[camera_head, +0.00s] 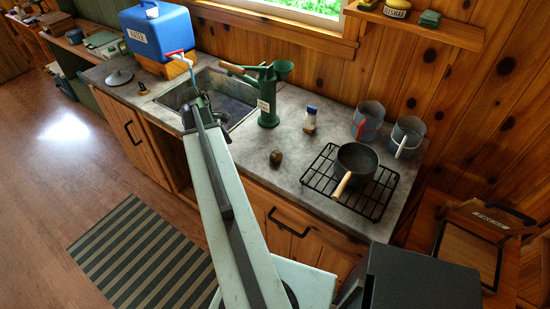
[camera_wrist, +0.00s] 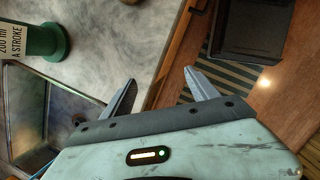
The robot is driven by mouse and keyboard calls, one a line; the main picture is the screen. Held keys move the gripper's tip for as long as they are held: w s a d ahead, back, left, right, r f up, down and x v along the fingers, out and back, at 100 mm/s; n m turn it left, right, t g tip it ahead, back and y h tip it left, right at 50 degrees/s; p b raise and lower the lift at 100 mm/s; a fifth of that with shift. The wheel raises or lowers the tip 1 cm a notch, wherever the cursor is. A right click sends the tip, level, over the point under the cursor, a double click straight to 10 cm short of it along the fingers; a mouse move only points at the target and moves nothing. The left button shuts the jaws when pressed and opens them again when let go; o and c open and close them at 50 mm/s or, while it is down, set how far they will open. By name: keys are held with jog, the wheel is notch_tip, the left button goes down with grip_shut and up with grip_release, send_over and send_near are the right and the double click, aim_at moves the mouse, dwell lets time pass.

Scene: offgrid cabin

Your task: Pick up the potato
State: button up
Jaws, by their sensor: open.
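The potato (camera_head: 276,157) is a small, dark brown lump on the grey counter (camera_head: 240,168). It sits left of the wire rack and in front of the small blue-and-white jar. I do not see it in the wrist view. My gripper (camera_head: 199,103) is at the front edge of the sink, left of the potato and well apart from it. In the wrist view my gripper (camera_wrist: 160,77) has its two fingers spread, with nothing between them. The head view shows the fingers only poorly.
A green hand pump (camera_head: 268,98) stands between sink (camera_head: 230,92) and potato. A saucepan (camera_head: 356,164) sits on a black wire rack (camera_head: 318,178), its handle pointing forward. Two grey mugs (camera_head: 407,136) stand behind.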

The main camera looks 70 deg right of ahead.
jog(key=n+g, duration=0.1)
send_near(275, 153)
notch_tip(275, 153, down, 2)
jog(key=b+x, duration=0.2)
jog(key=shift+d+f, duration=0.35)
jog(key=b+x, duration=0.1)
jog(key=x, duration=0.1)
jog(key=b+x, duration=0.1)
jog(key=b, duration=0.1)
jog(key=b+x, duration=0.2)
jog(key=shift+s+a+f, duration=0.1)
jog(key=shift+s+f, duration=0.2)
jog(key=shift+s, duration=0.1)
jog(key=shift+r, duration=0.25)
grip_shut()
